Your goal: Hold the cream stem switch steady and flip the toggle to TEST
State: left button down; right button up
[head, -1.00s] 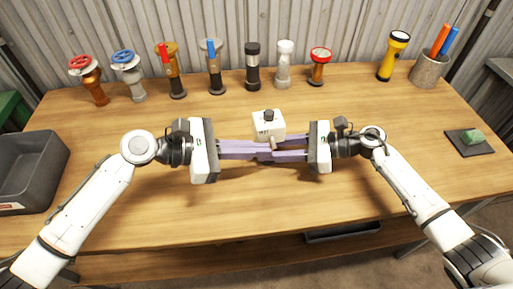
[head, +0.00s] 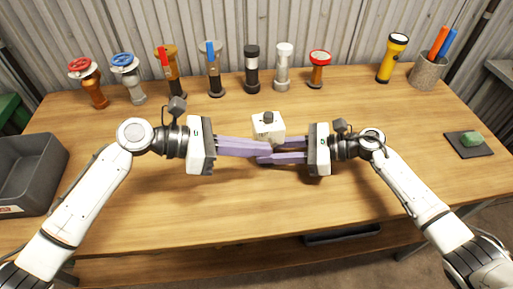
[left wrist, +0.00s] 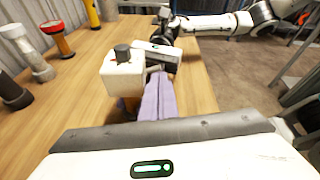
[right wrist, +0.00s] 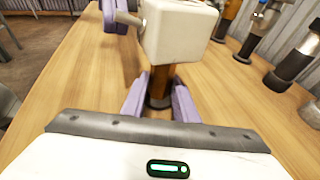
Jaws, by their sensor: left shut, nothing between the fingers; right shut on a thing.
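The cream stem switch (head: 268,126) stands upright at the table's middle, a cream box with a dark knob on top. The right wrist view shows its box (right wrist: 180,32) on a brown stem (right wrist: 160,86) with a dark foot. My right gripper (head: 275,157) is shut on the stem below the box, a finger on each side. My left gripper (head: 268,149) is shut and empty, its fingertips at the box's near face. The pale toggle (right wrist: 128,18) sticks out beside the left fingertips in the right wrist view; whether they touch is unclear. In the head view the fingers hide it.
A row of valves and posts (head: 213,70) lines the back of the table. A yellow flashlight (head: 391,58) and a cup of rods (head: 428,70) stand at back right. A dark bin (head: 30,175) is at left, a green lump (head: 472,139) on a dark pad at right.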

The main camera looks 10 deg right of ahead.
pick_arm(q)
jog(key=shift+r, duration=0.45)
jog(key=a+f, duration=0.1)
jog(key=s+a+f, duration=0.1)
jog(key=a+f, duration=0.1)
jog(key=v, duration=0.9)
pick_arm(e)
jog(key=o, duration=0.9)
jog(key=shift+c, duration=0.2)
